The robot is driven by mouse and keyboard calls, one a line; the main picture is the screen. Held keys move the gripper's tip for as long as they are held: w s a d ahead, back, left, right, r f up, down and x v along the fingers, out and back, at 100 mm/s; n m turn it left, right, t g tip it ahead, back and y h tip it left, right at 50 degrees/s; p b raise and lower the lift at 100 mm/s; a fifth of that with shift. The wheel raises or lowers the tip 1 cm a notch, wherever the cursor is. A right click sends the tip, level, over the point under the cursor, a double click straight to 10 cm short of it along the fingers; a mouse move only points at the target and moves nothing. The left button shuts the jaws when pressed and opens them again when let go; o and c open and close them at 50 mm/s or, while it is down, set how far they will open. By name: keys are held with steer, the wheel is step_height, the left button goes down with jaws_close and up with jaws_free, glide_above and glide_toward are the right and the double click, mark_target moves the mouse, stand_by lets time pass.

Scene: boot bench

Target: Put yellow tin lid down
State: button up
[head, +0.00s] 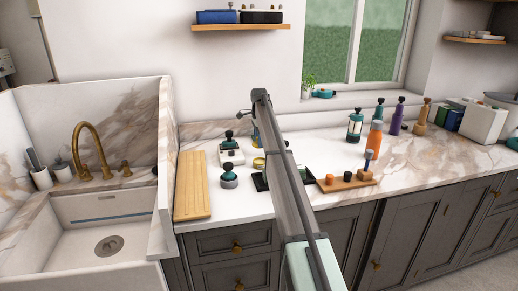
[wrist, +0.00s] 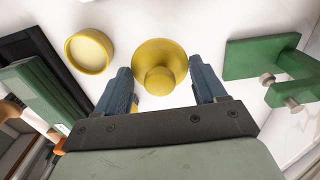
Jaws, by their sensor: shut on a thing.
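The yellow tin lid (wrist: 160,58) is a round yellow disc with a knob, seen in the wrist view between the fingertips of my gripper (wrist: 164,84). My gripper's two blue fingers are shut on it, one at each side. An open round yellow tin (wrist: 90,51) with a pale inside stands on the white counter to the left of the lid. A small round yellow thing, likely this tin, shows in the head view (head: 259,163) beside my arm. My arm hides much of the gripper area in the head view. I cannot tell the lid's height above the counter.
A green block-like fixture (wrist: 262,58) with metal knobs is right of the lid. A black tray (wrist: 38,52) lies at the left. A wooden board (head: 190,187), a dark-knobbed stamp (head: 229,177) and a wooden rack (head: 345,182) stand on the counter. White counter shows around the tin.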

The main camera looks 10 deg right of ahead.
steer(key=shift+f, duration=2.3)
steer(key=shift+f, duration=0.15)
steer(key=o, duration=1)
step_height(320, 180, up, 12)
steer(key=shift+f, duration=0.1)
steer(key=shift+r, duration=0.25)
steer(key=shift+r, duration=0.1)
